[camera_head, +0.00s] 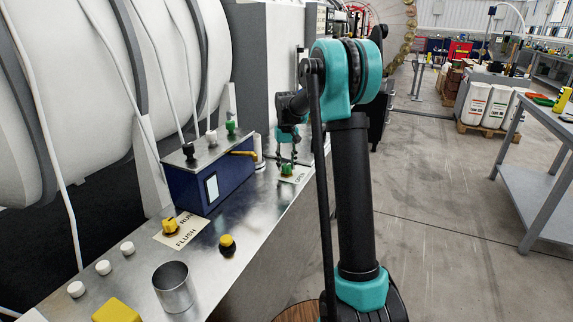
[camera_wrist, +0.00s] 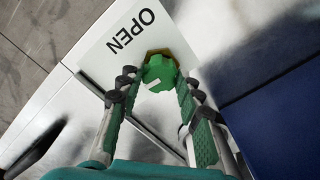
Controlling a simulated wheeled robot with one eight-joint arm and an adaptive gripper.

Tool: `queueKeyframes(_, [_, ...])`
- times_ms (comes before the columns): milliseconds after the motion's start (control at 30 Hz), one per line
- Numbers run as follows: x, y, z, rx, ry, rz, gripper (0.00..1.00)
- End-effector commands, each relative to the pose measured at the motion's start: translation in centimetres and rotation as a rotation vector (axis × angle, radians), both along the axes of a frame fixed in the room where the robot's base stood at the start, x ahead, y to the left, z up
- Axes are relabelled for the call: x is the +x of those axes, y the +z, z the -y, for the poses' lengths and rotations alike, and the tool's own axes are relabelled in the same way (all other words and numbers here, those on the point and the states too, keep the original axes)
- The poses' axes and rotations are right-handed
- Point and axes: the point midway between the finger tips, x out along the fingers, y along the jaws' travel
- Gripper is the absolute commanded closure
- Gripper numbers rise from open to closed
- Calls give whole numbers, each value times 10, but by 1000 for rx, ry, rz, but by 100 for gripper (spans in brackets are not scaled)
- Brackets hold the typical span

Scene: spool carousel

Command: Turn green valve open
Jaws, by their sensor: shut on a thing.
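The green valve (camera_head: 287,170) is a small knob at the far end of the metal bench, beside a white label reading OPEN (camera_head: 301,179). In the wrist view the green valve (camera_wrist: 159,73) has a faceted top with a small pale mark and a yellowish base. My gripper (camera_head: 288,152) reaches down over it from above. In the wrist view the fingers of my gripper (camera_wrist: 157,84) are on either side of the knob and shut on it. The OPEN label (camera_wrist: 130,28) lies just beyond. The exact finger contact is partly hidden.
A dark blue box (camera_head: 196,178) with several knobs and a brass pipe stands left of the valve. The floor on the right is open.

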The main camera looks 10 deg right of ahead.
Motion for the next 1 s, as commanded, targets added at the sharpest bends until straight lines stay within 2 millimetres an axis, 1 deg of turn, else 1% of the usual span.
queueKeyframes(267, [0,0,0,0,-217,0,94])
queueKeyframes(1000, [0,0,0,0,-921,1,94])
